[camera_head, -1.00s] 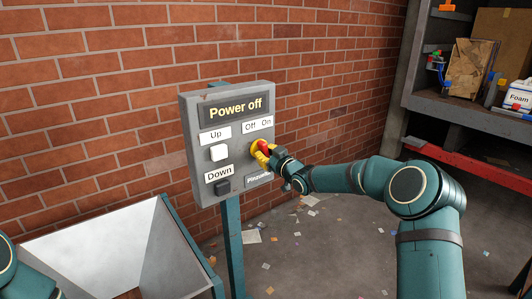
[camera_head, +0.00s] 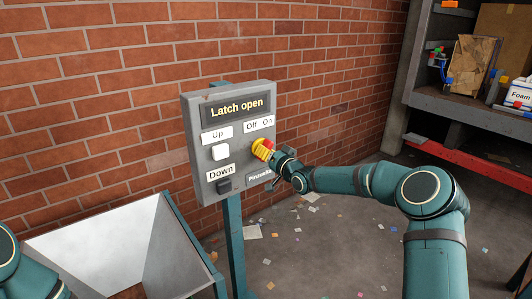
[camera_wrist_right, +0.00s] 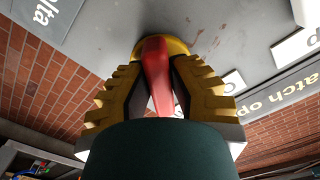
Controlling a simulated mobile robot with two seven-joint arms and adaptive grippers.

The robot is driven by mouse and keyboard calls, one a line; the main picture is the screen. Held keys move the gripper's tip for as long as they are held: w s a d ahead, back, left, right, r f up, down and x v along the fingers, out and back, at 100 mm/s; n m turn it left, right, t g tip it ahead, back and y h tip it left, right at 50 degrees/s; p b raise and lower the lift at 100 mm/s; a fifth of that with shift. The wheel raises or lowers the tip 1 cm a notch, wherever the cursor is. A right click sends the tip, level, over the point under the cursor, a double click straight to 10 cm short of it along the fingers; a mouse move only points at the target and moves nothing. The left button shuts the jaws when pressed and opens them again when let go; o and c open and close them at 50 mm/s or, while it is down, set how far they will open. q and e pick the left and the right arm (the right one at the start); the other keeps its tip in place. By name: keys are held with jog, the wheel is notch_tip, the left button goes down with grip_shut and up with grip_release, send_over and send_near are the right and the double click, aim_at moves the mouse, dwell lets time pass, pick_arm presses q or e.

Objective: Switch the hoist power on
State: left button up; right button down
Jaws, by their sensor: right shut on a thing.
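The grey control box (camera_head: 188,140) stands on a teal post, and its display (camera_head: 236,107) reads "Latch open". A red switch handle (camera_head: 267,144) sits below the "Off" and "On" labels (camera_head: 259,124). In the right wrist view the red handle (camera_wrist_right: 157,75) stands out from a yellow round base (camera_wrist_right: 178,46) on the box face. My right gripper (camera_head: 262,150) is shut on this handle, with yellow ridged fingers on both sides of it. The fingers hide part of the switch in the head view. My left gripper is out of view.
A white "Up" button (camera_head: 220,152) and a dark "Down" button (camera_head: 224,185) are left of the switch. An open bin (camera_head: 190,240) stands below left. A brick wall (camera_head: 100,100) is behind. Shelves (camera_head: 450,115) are at the right. Paper scraps litter the floor.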

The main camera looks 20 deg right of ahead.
jog(key=shift+r+m, duration=0.15)
jog(key=shift+m, duration=0.45)
jog(key=c, duration=0.9)
grip_release()
jog(key=shift+o, duration=0.2)
jog(key=v, duration=1.2)
